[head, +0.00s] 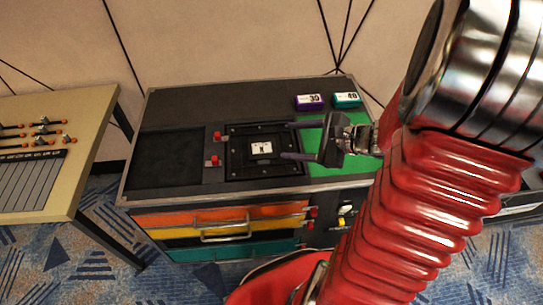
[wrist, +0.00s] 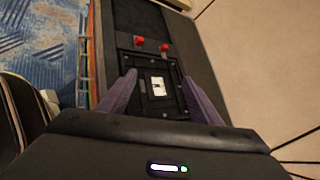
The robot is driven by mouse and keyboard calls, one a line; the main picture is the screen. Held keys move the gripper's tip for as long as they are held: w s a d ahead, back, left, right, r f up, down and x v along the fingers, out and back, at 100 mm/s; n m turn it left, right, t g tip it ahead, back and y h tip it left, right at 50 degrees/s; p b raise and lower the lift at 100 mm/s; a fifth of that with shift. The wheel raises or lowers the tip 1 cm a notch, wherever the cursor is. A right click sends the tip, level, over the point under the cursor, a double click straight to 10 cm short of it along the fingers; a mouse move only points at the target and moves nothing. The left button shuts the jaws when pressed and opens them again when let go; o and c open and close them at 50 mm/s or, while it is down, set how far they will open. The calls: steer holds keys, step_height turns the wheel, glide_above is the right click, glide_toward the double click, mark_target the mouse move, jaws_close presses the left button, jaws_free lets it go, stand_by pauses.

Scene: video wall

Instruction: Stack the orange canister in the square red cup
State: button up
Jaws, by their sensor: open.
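I cannot make out an orange canister or a square red cup in either view. My gripper (head: 288,141) is open, its two purplish fingers reaching left over the black square panel (head: 236,168) on the cabinet top. It also shows in the wrist view (wrist: 160,77), with a finger on each side of a white label (wrist: 158,86). Nothing shows between the fingers. Two small red pieces, an upper one (head: 217,135) and a lower one (head: 213,160), stand left of the panel. I cannot tell whether either is a cup.
A purple block (head: 309,102) marked 30 and a teal block (head: 346,100) marked 40 lie at the back right, beside the green area (head: 318,168). The black left part of the cabinet top (head: 165,160) is bare. A beige control desk (head: 75,170) stands at left.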

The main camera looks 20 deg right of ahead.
steer(key=s+a+r+n+g+h, duration=0.1)
steer(key=s+a+r+n+g, duration=0.2)
steer(key=a+n, duration=0.35)
steer(key=s+a+r+n+g, duration=0.2)
steer(key=s+a+n+g, duration=0.1)
steer(key=s+a+n, duration=0.3)
steer(key=s+r+n+t+h, duration=0.2)
steer(key=r+n+h, duration=0.3)
steer(key=r+n, duration=0.3)
steer(key=shift+s+n+h, duration=0.4)
steer(key=shift+s+n, duration=0.15)
steer(key=shift+n, duration=0.7)
steer(key=shift+o, duration=0.5)
steer(key=shift+d+f, duration=0.1)
steer(key=shift+c, duration=0.3)
